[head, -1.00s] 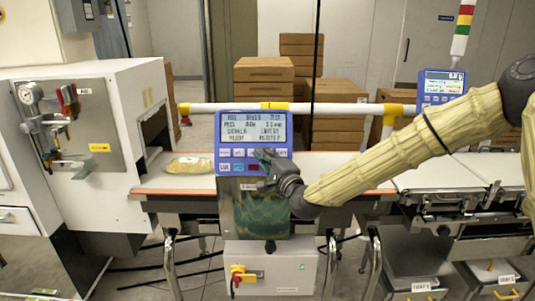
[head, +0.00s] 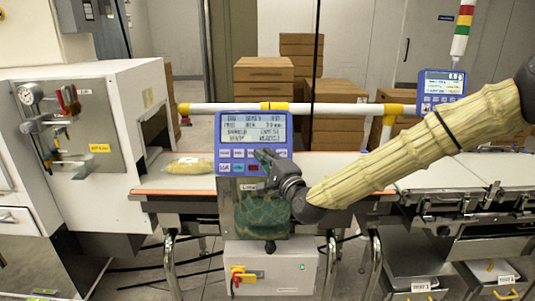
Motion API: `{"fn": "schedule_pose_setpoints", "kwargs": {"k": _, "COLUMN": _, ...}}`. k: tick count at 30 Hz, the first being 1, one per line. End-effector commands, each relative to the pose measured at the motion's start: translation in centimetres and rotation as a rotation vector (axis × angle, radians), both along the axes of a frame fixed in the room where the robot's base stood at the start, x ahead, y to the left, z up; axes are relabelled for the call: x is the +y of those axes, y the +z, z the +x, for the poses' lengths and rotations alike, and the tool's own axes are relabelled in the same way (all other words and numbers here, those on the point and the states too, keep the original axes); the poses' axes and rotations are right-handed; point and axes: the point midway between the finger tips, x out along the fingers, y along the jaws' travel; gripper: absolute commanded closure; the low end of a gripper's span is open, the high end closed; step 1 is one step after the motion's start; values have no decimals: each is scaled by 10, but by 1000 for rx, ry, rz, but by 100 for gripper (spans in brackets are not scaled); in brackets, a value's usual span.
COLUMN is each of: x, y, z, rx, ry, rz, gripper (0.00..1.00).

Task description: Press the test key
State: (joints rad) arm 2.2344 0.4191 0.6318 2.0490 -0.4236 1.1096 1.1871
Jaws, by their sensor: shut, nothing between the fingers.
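A blue control panel (head: 226,129) with a text display stands upright in the middle of the head view. Two rows of small keys (head: 231,154) lie below its display. My gripper (head: 262,156) is shut and empty, with its tips over the right part of the key rows. The gripper and wrist hide several keys at the lower right of the panel. The key labels are too small to read, so I cannot tell which one is the test key. I cannot tell whether the tips touch the panel.
A filled bag (head: 189,166) lies on the belt left of the panel. A white cabinet (head: 130,85) stands at left. A second blue display (head: 441,84) with a light tower (head: 462,30) stands at right. A white box with a red-yellow switch (head: 270,270) is below the panel.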

Motion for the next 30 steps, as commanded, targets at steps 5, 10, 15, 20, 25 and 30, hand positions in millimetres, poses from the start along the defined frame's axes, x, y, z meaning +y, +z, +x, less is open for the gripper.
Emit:
{"fn": "schedule_pose_setpoints", "kwargs": {"k": 5, "x": 0, "y": 6, "z": -12, "rx": 1, "ry": 1, "rz": 0, "gripper": 100}}
{"fn": "schedule_pose_setpoints", "kwargs": {"k": 10, "x": 0, "y": 12, "z": -23, "rx": 1, "ry": 1, "rz": 0, "gripper": 100}}
{"fn": "schedule_pose_setpoints", "kwargs": {"k": 15, "x": 0, "y": 15, "z": -29, "rx": 1, "ry": 1, "rz": 0, "gripper": 100}}
{"fn": "schedule_pose_setpoints", "kwargs": {"k": 20, "x": 0, "y": 15, "z": -30, "rx": 1, "ry": 1, "rz": 0, "gripper": 100}}
{"fn": "schedule_pose_setpoints", "kwargs": {"k": 25, "x": 0, "y": 15, "z": -30, "rx": 1, "ry": 1, "rz": 0, "gripper": 100}}
{"fn": "schedule_pose_setpoints", "kwargs": {"k": 30, "x": 0, "y": 20, "z": -39, "rx": 1, "ry": 1, "rz": 2, "gripper": 100}}
